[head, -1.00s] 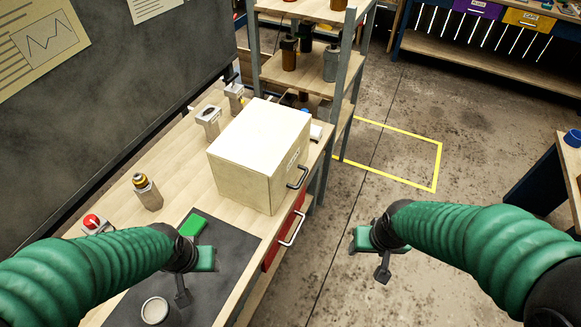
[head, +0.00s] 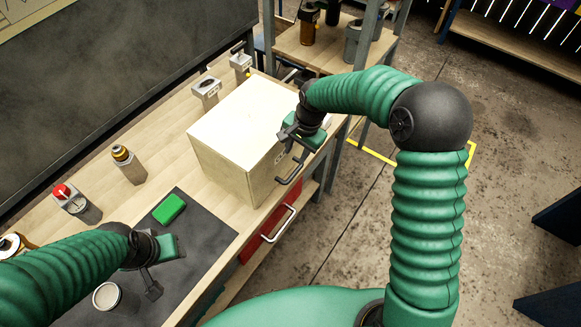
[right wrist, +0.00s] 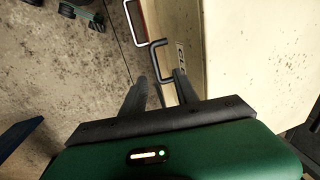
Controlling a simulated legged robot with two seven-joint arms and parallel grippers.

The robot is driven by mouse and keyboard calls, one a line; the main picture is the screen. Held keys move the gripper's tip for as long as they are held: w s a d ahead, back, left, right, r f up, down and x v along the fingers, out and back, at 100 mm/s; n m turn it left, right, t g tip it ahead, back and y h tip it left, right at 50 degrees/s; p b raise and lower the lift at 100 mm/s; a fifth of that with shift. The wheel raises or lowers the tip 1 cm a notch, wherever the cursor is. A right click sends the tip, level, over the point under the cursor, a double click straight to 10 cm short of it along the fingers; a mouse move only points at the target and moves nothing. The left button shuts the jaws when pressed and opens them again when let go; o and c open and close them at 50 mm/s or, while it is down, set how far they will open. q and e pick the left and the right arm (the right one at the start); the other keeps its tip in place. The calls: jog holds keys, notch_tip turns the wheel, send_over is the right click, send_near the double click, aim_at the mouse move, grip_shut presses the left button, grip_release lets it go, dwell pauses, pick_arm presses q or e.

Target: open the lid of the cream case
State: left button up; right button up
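The cream case (head: 238,125) stands on the wooden workbench, its lid shut. Its dark bar handle (head: 290,170) is on the side facing the aisle. My right gripper (head: 291,140) is at that side, close to the handle and partly covering the case's label. In the right wrist view, its two fingers (right wrist: 161,80) are apart, with the handle (right wrist: 153,62) ahead of and between their tips; I cannot tell if they touch it. The case's side (right wrist: 240,70) fills the right there. My left gripper (head: 154,280) hangs over the dark mat, away from the case; its opening is unclear.
A red drawer (head: 262,236) with a pale handle (head: 279,224) sits below the bench edge. A green block (head: 169,208), a cup (head: 107,296) and a red-button box (head: 70,200) stand left of the case. A shelf rack (head: 345,45) stands behind.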

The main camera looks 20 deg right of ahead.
send_near(295, 171)
jog(key=a, duration=0.1)
jog(key=f, duration=0.2)
jog(key=d+f, duration=0.1)
jog(key=f, duration=0.2)
jog(key=w+f, duration=0.1)
jog(key=f, duration=0.2)
jog(key=shift+w+d, duration=0.1)
jog(key=shift+d, duration=0.2)
jog(key=shift+a, duration=1.15)
jog(key=shift+c, duration=1.2)
jog(key=shift+d, duration=0.4)
jog(key=shift+c, duration=1.3)
jog(key=shift+d, duration=0.5)
grip_shut()
jog(key=shift+a, duration=0.4)
pick_arm(q)
jog(key=shift+w+d+r, duration=0.2)
jog(key=shift+d+r, duration=0.05)
jog(key=shift+d, duration=0.5)
